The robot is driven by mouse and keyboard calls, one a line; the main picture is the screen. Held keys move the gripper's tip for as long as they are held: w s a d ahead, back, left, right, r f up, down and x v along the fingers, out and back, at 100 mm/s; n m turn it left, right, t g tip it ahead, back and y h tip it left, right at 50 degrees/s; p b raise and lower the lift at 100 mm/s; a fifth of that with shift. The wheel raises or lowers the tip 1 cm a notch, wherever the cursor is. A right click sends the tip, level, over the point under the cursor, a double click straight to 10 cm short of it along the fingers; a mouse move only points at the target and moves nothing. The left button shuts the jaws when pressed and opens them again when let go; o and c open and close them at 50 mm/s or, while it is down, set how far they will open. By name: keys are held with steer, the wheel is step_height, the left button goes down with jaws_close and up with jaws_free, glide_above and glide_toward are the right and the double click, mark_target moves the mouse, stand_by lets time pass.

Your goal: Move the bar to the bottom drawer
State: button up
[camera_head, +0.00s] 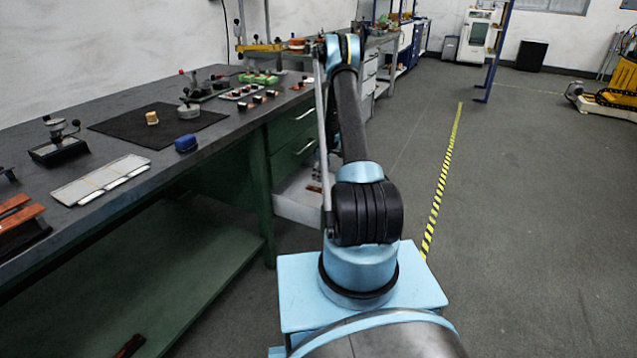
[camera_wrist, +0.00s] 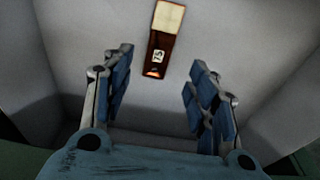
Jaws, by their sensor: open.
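The bar (camera_wrist: 163,45) is copper-brown with a cream end and a small white number label. In the wrist view it lies on the pale floor of a drawer (camera_wrist: 85,35), at the top centre. My gripper (camera_wrist: 160,75) is open and empty, with its blue-padded fingers spread to either side below the bar. The bar's near end is roughly between the fingertips, with no visible contact. In the head view the bottom drawer (camera_head: 297,207) is pulled out of the green bench, with a small brownish thing inside, partly hidden by my arm. My gripper is hidden there.
Closed green drawers (camera_head: 293,150) are above the open one. The grey workbench (camera_head: 60,185) holds a black mat (camera_head: 110,125), a blue object (camera_head: 186,143), several small blocks and tools. Open floor (camera_head: 530,210) lies to the right, past a yellow-black line.

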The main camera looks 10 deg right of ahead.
steer(key=s+r+m, duration=0.1)
steer(key=s+r, duration=0.4)
steer(key=r, duration=0.7)
steer(key=s+r+m, duration=0.1)
steer(key=s+r, duration=0.4)
steer(key=r, duration=0.7)
steer(key=s+a+r+m, duration=0.3)
steer(key=s+r, duration=0.9)
steer(key=s, duration=0.4)
steer(key=s+r+m+h, duration=0.1)
steer(key=s+r+m, duration=0.2)
steer(key=s, duration=1.5)
steer(key=s+f+m, duration=0.1)
steer(key=s+f, duration=0.2)
steer(key=s, duration=0.5)
steer(key=s+f+m+t, duration=0.1)
steer(key=s+f, duration=0.3)
steer(key=s, duration=0.4)
steer(key=shift+a+m, duration=0.3)
steer(key=shift+a, duration=0.1)
